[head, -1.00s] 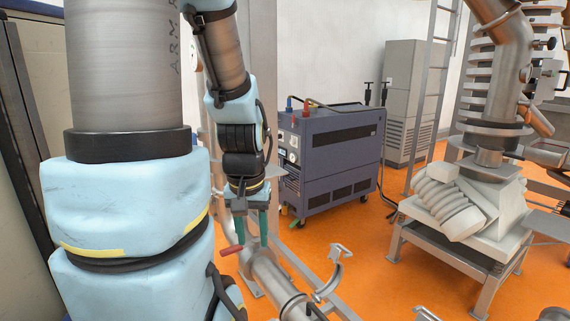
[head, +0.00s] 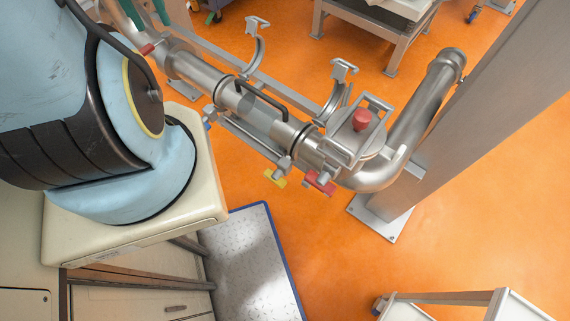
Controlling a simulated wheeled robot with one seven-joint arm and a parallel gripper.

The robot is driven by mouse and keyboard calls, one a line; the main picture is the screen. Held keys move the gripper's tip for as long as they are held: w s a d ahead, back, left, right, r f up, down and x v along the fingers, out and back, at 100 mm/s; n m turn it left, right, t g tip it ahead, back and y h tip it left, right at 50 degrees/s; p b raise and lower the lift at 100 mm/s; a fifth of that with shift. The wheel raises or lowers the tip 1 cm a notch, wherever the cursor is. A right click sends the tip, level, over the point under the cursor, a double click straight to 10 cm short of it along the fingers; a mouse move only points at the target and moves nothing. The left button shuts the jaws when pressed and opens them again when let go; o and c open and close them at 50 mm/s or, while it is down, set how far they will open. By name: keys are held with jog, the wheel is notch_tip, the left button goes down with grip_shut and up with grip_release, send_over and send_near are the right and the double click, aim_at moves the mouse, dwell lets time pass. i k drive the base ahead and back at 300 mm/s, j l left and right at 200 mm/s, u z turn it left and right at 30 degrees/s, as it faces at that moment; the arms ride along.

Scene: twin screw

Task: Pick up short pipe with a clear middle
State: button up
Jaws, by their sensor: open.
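The short pipe with a clear middle (head: 262,118) lies in the pipe line at the picture's centre, with a see-through section between metal ends and a black handle (head: 262,94) along it. Curved clamp halves stand raised beside both ends, one at the upper left (head: 258,42) and one at the right (head: 339,88). My gripper (head: 153,26) shows only its green fingertips at the top left edge. They are apart with nothing seen between them, up the line from the short pipe and not touching it. The rest of my gripper is out of view.
A metal pipe (head: 195,70) continues up left, with a red handle (head: 147,49) near my fingertips. A valve with a red knob (head: 362,119) and an elbow pipe (head: 422,105) stand at the right, by a grey post (head: 470,120).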

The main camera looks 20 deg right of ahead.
aim_at(245, 102)
jog(key=i+j+z, duration=0.2)
jog(key=j+z, duration=0.15)
jog(key=j, duration=0.35)
jog(key=i+j+z, duration=0.15)
jog(key=j+z, duration=0.2)
jog(key=j, duration=0.4)
jog(key=j+z, duration=0.35)
jog(key=j, duration=0.4)
